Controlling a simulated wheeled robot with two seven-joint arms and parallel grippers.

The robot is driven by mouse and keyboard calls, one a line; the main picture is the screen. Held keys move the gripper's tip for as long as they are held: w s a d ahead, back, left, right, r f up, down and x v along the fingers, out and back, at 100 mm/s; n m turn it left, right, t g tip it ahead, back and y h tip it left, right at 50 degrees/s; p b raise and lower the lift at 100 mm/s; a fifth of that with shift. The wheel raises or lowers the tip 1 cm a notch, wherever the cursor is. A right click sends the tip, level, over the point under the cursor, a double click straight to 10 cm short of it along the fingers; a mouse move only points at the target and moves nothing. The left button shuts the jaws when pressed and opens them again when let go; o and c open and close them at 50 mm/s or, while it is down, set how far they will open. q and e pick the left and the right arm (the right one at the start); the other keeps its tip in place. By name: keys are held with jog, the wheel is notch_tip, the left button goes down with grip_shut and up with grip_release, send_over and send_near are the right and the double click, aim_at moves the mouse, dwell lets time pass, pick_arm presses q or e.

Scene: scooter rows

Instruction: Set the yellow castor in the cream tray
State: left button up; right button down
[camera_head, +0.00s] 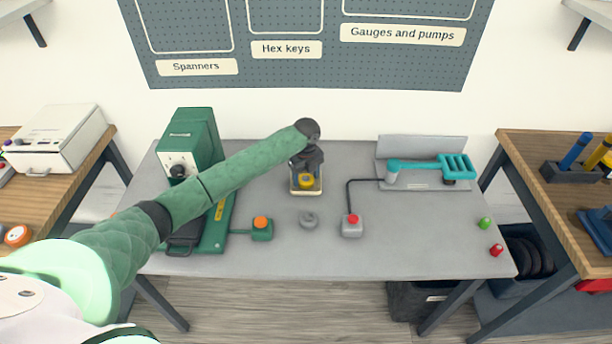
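The yellow castor (306,182) is at the cream tray (305,192), in the middle of the grey bench. It appears within the tray's rim, but I cannot tell whether it rests on the tray floor. My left gripper (306,173) reaches in from the left and points down right over the castor. The dark gripper body hides the castor's top and the tray's back part. The fingers are too small and hidden to show whether they hold the castor. My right gripper is not in view.
A grey ring-like part (308,219) lies just in front of the tray. A green machine (193,145) stands left, and a teal fixture (430,167) right. Button boxes (262,230) (352,226) sit near the front. Green (485,223) and red (496,250) pieces lie at the right.

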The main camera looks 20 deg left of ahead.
aim_at(306, 179)
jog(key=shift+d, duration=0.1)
pick_arm(q)
jog(key=shift+w+r, duration=0.1)
jog(key=shift+r, duration=0.3)
notch_tip(306, 179, up, 12)
jog(key=b, duration=0.5)
jog(key=shift+f, duration=0.25)
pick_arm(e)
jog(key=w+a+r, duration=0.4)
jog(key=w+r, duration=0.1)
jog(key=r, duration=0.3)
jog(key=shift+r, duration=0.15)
